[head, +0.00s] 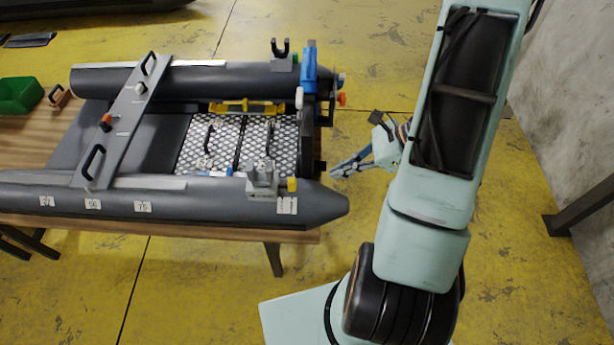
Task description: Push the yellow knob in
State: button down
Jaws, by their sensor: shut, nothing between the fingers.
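A small yellow knob (292,184) sits at the near right part of the grey inflatable boat (240,208), beside a grey bracket (262,180) on the near tube. My gripper (334,175) is to the right of the knob, just off the boat's right end. It points left, its fingers are shut and nothing is between them. A gap shows between the fingertips and the knob. The knob's far side is hidden, and I cannot tell how far it sticks out.
An orange knob (342,99), a blue part (309,68) and a white handle (299,98) stand at the boat's far right end. A green bin (18,95) is on the wooden table (50,150) at left.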

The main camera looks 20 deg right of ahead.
aim_at(295, 180)
jog(key=x, duration=0.6)
jog(key=shift+s, duration=0.1)
jog(key=a, duration=0.1)
jog(key=w+a+p, duration=0.1)
jog(key=a, duration=0.1)
jog(key=shift+w+a, duration=0.2)
jog(key=shift+a, duration=0.15)
jog(key=shift+w+a+f, duration=0.1)
jog(key=shift+a, duration=0.2)
jog(key=shift+w+a+b, duration=0.3)
jog(key=shift+a+b, duration=0.4)
jog(key=shift+a, duration=0.2)
jog(key=shift+d, duration=0.1)
